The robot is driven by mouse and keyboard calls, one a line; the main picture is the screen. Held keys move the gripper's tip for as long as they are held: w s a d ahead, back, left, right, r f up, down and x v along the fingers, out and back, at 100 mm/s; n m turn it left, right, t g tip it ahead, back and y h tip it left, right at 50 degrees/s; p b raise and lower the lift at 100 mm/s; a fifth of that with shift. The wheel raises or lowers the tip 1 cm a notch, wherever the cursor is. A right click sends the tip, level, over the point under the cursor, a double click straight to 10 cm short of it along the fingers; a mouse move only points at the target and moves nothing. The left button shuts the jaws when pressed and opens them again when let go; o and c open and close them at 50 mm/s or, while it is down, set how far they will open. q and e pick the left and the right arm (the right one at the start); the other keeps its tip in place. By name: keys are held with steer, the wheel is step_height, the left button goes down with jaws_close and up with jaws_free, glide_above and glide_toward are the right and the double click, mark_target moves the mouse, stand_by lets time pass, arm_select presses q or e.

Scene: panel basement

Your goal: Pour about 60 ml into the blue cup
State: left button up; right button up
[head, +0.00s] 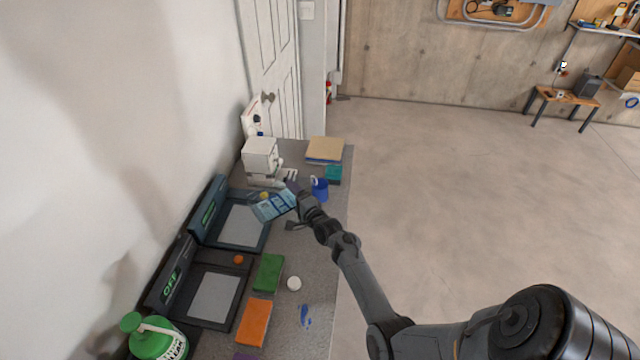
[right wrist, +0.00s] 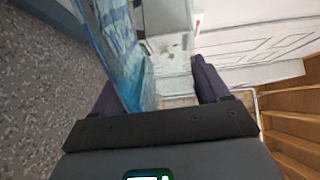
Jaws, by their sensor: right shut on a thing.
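The blue cup (head: 320,189) stands near the right edge of the worktop, just right of my right gripper (head: 293,196). My right gripper is shut on a light blue container (head: 272,206) with pale panels on its side. The container is tilted, with its far end to the left, away from the cup. In the right wrist view it looks translucent blue (right wrist: 124,45), between the dark fingers (right wrist: 156,74). I cannot tell its liquid level or what the cup holds. My left gripper is not in view.
A white machine (head: 261,158) stands behind the container. A teal box (head: 333,174) is behind the cup.

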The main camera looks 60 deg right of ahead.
steer(key=shift+d+r+m+p, duration=0.1)
steer(key=shift+r+m+p, duration=0.35)
steer(key=shift+p, duration=0.1)
stand_by(0.5)
steer(key=shift+r, duration=0.1)
stand_by(0.4)
steer(key=shift+a, duration=0.25)
steer(key=shift+w, duration=0.1)
steer(key=shift+a, duration=0.1)
steer(key=shift+r+m+p, duration=0.15)
steer(key=shift+m+p, duration=0.1)
steer(key=shift+p, duration=0.05)
stand_by(0.5)
steer(key=shift+r, duration=0.1)
stand_by(0.7)
stand_by(0.5)
